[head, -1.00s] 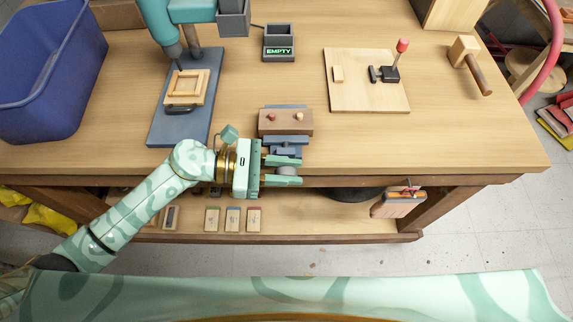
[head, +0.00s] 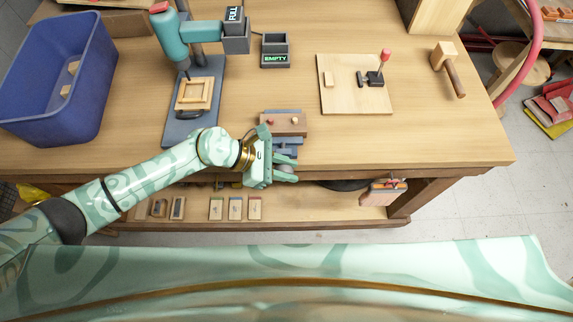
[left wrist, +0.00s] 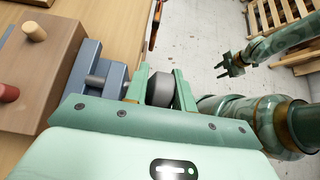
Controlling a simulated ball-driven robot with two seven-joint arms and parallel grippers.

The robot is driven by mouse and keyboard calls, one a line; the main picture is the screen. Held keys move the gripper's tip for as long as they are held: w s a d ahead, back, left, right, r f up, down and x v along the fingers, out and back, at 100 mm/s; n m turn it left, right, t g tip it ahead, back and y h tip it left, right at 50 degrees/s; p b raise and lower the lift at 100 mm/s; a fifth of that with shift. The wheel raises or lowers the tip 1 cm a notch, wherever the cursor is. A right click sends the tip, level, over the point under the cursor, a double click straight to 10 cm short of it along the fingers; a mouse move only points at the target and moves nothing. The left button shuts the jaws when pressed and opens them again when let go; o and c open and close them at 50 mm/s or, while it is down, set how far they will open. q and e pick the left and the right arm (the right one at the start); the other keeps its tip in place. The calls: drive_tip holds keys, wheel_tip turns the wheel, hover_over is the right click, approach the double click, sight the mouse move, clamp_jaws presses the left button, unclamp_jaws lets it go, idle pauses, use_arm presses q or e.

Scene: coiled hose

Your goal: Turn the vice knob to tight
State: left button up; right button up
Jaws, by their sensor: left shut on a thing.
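The blue-grey vice (head: 287,142) sits at the front edge of the bench. A brown wooden block (head: 270,122) with a red and a pale peg is in it. In the left wrist view the vice (left wrist: 84,70) has a metal screw leading to a round grey knob (left wrist: 159,88). My left gripper (head: 286,174) is shut on this knob, one green finger on each side. It also shows in the left wrist view (left wrist: 160,92). My right gripper (left wrist: 231,66) hangs over the floor in the left wrist view, away from the vice, with its fingers apart.
A blue bin (head: 60,100) stands at the bench's left, beside a press (head: 185,128) with a wooden frame on it. A board (head: 350,95) with a red-tipped lever and a mallet (head: 450,66) lie right. A lower shelf (head: 300,211) holds small blocks. The bench's front right is clear.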

use_arm(q)
drive_tip(key=o, duration=0.7)
drive_tip(key=shift+a, duration=0.1)
drive_tip(key=v, duration=1.6)
drive_tip(key=shift+a+b, duration=0.1)
drive_tip(key=shift+b, duration=0.3)
